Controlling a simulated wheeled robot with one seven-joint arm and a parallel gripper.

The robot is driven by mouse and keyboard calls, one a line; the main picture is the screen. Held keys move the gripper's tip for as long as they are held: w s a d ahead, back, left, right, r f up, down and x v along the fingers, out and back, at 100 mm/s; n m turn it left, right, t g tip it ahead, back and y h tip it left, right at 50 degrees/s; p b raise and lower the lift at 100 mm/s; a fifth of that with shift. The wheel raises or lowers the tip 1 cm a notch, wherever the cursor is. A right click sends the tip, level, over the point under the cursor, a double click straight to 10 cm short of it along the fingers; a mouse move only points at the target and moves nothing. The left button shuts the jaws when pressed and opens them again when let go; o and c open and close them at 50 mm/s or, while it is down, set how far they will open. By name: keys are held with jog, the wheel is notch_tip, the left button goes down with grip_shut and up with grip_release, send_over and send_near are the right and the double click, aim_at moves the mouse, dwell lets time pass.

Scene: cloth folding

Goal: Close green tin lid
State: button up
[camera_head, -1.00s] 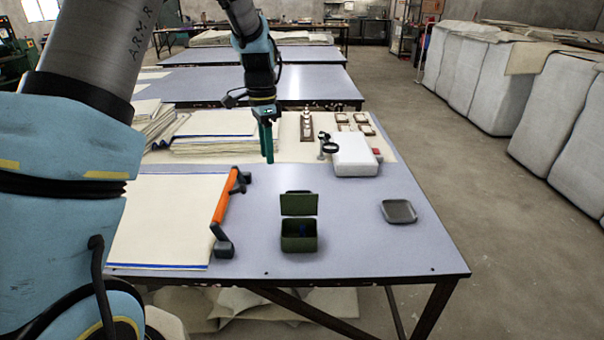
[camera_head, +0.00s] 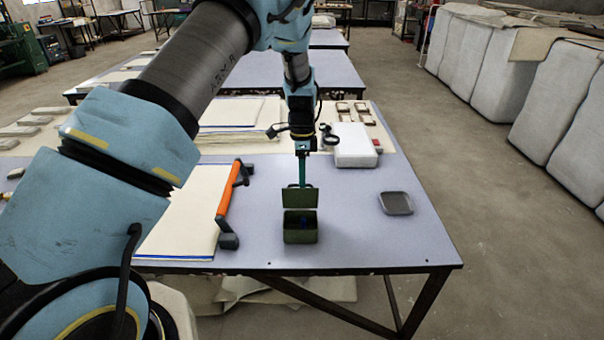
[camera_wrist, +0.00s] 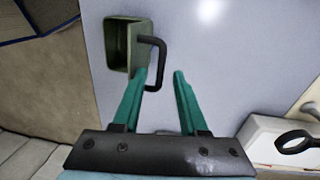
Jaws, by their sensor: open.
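The green tin (camera_head: 300,232) stands open near the table's front edge. In the wrist view, the tin (camera_wrist: 117,45) is at the upper left, with a black loop handle (camera_wrist: 162,62) on the lid side. My gripper (camera_wrist: 161,75) is open, with two teal fingers apart. The handle's outer bar appears between them near the left finger; contact cannot be told.
An orange-handled tool (camera_head: 229,194) lies left of the tin beside cream cloth (camera_head: 180,215). A grey shallow tray (camera_head: 395,203) lies to the right. A white box (camera_head: 355,150) stands behind. The table (camera_head: 350,230) is clear between tin and tray.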

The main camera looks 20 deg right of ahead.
jog(key=shift+f, duration=0.25)
grip_shut()
dwell(1.4)
